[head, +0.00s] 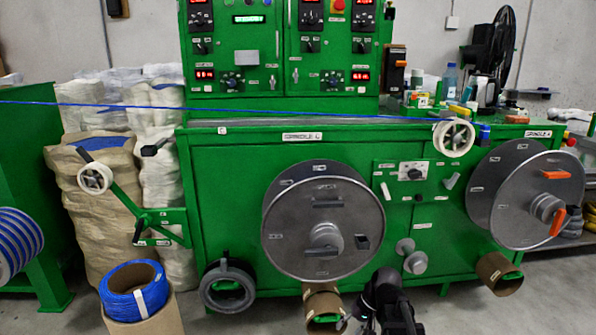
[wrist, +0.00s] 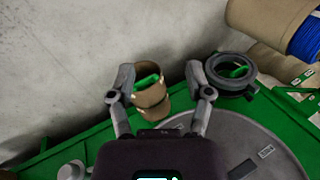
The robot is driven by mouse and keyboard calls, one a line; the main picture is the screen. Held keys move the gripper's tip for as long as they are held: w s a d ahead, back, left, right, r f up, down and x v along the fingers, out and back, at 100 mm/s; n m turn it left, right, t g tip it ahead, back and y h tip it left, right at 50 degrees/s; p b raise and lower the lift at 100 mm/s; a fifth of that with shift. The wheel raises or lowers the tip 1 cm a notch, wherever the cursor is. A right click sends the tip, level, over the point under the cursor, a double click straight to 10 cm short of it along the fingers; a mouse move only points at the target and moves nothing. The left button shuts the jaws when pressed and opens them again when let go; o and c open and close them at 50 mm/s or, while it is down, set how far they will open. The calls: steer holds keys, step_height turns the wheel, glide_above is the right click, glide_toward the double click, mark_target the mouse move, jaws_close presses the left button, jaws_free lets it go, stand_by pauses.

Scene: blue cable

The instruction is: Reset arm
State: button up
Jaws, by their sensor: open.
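My gripper (wrist: 160,82) is open in the wrist view, with two grey fingers spread apart and nothing between them touching either one. Beyond the fingers is a brown cardboard tube (wrist: 152,109) on a green peg. In the head view my dark arm (head: 388,302) shows at the bottom, low in front of the green machine (head: 230,165) and just right of the same tube (head: 322,306). The fingertips are hard to make out there. A blue cable (head: 230,109) runs across the machine's top to a white pulley (head: 454,138).
A large grey spool (head: 290,225) is above and left of my arm; a second spool (head: 490,200) is at right. A grey ring (head: 212,290) hangs at lower left. A blue cable coil (head: 125,304) sits on a cardboard box (head: 160,318). Bare floor shows at lower right.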

steer(key=s+d+r+n+h+p, duration=0.1)
steer(key=s+d+r+h+p, duration=0.15)
steer(key=s+h, duration=0.35)
step_height(320, 180, up, 37)
steer(key=y+p, duration=0.1)
steer(key=p, duration=3.7)
steer(key=shift+s+d, duration=0.2)
steer(key=shift+s, duration=0.2)
